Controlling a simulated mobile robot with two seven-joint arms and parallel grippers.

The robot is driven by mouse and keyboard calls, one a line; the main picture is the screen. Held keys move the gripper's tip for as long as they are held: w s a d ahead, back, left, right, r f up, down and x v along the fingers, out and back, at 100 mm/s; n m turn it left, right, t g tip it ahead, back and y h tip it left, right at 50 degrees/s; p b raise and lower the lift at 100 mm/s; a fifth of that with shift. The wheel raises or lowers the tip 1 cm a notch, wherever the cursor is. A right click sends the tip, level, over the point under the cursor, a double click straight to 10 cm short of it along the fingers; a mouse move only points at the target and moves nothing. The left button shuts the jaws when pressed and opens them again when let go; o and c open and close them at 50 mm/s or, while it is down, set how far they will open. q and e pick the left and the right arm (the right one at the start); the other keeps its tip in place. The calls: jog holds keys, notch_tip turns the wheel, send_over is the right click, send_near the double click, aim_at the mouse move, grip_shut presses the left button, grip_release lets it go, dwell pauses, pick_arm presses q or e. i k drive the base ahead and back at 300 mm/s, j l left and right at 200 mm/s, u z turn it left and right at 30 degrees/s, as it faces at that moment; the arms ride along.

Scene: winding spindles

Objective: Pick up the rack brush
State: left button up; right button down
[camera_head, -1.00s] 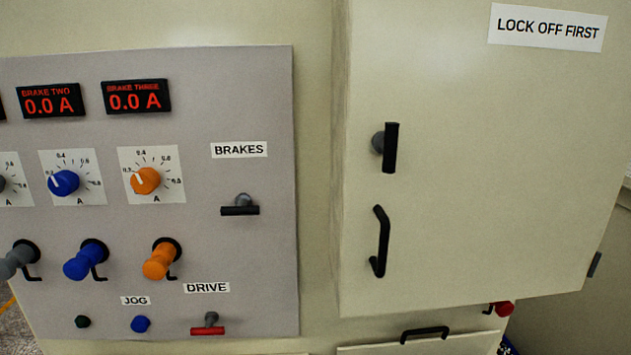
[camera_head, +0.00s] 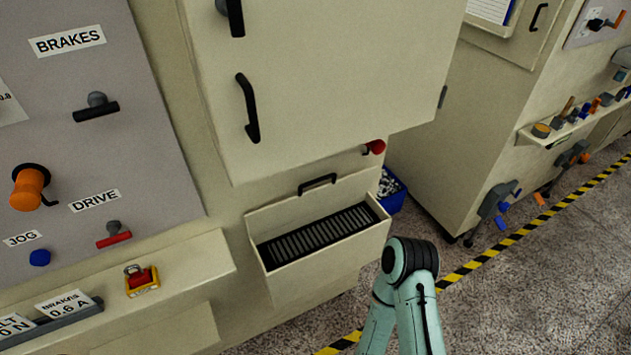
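I cannot pick out the rack brush for certain. An open drawer (camera_head: 330,248) below the cabinet door holds a dark ribbed rack (camera_head: 318,234), and I see no brush on it. A shelf (camera_head: 553,137) on the machine at the right carries several small tools, among them one with a thin brown handle (camera_head: 567,106); they are too small to tell apart. Part of one of my arms shows at the bottom, right of the drawer, but neither gripper is in view.
The cabinet door (camera_head: 320,80) is shut, with black handles. A control panel (camera_head: 120,150) with switches is at left, above a ledge with a red button (camera_head: 141,280). A blue bin (camera_head: 391,190) stands behind the drawer.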

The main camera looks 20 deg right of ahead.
aim_at(572, 99)
jog(key=l+z, duration=0.2)
jog(key=z, duration=0.2)
jog(key=l+z, duration=0.15)
jog(key=z, duration=0.3)
jog(key=i+l+z, duration=0.1)
jog(key=z, duration=0.3)
jog(key=i+l+z, duration=0.3)
jog(key=l, duration=0.25)
jog(key=i+l+z, duration=0.25)
jog(key=i+l, duration=0.6)
jog(key=i+l+u, duration=0.1)
jog(key=u, duration=0.3)
jog(key=i+l+u, duration=0.1)
jog(key=l+u, duration=0.15)
jog(key=u, duration=0.2)
jog(key=l+u, duration=0.2)
jog(key=u, duration=0.2)
jog(key=i+l+u, duration=0.15)
jog(key=l, duration=0.2)
jog(key=l+u, duration=0.2)
jog(key=l, duration=0.15)
jog(key=i+l+u, duration=0.15)
jog(key=l, duration=0.25)
